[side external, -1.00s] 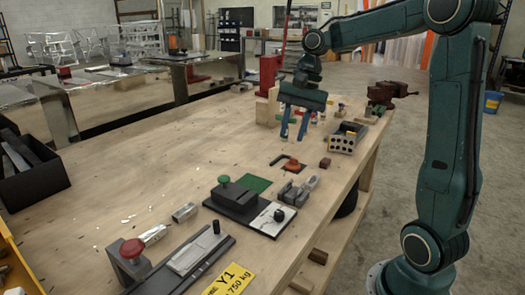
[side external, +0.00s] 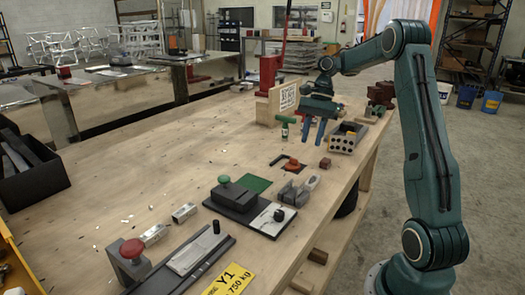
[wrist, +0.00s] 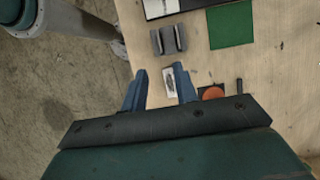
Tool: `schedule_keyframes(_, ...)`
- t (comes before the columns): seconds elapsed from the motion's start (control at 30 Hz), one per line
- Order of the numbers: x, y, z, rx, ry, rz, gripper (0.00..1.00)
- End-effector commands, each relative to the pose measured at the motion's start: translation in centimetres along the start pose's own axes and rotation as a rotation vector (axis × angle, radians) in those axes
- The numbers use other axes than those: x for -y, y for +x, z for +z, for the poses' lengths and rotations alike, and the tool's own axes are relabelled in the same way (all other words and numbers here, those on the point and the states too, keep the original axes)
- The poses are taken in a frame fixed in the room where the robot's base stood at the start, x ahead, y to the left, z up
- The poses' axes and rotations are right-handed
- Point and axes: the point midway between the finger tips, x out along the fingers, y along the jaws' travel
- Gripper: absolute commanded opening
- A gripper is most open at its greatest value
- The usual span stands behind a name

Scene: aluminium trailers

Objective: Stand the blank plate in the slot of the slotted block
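The blank plate (side external: 313,182) appears to be the small pale grey piece lying on the bench just right of the slotted block. It also shows in the wrist view (wrist: 173,84), nearer the right finger. The slotted block (side external: 291,193) is grey with a groove between two raised walls; it stands beyond the fingertips in the wrist view (wrist: 168,40). My gripper (side external: 313,132) is open, fingers pointing down, above the bench and behind the plate in the side view. Nothing is between the fingers (wrist: 160,86).
A black base with a white plate (side external: 270,222) and a green square (side external: 254,184) lie left of the block. An orange disc (side external: 291,164) and a red-brown cube (side external: 325,163) lie behind it. A box with round holes (side external: 345,138) stands right of my gripper.

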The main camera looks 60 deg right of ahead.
Motion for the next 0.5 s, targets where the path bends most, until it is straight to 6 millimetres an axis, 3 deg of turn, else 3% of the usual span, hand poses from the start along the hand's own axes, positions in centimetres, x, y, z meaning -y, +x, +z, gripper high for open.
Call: schedule_keyframes(0.5,0.0,2.7,0.1,0.001,-0.002,0.0,0.29)
